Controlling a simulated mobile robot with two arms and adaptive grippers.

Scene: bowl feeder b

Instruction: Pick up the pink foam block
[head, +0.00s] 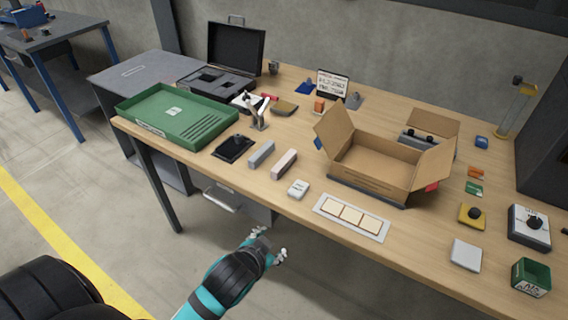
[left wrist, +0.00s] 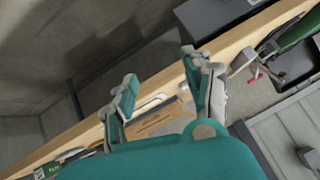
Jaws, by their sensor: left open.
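A pale pink block (head: 285,163), which looks like the pink foam block, lies on the wooden table near its front edge. A similar grey block (head: 261,153) lies just to its left. My left gripper (head: 270,245) is open and empty. It is in front of the table's front edge, apart from the pink block and nearer to me. In the left wrist view its two spread fingers (left wrist: 162,88) show, with nothing seen held between them. I cannot make out the pink block in that view. My right gripper is not in view.
A white box (head: 298,188) and a white tray with square pads (head: 352,217) lie along the front edge. A black tablet (head: 234,148) and a green tray (head: 144,101) are to the left. An open cardboard box (head: 375,168) stands to the right.

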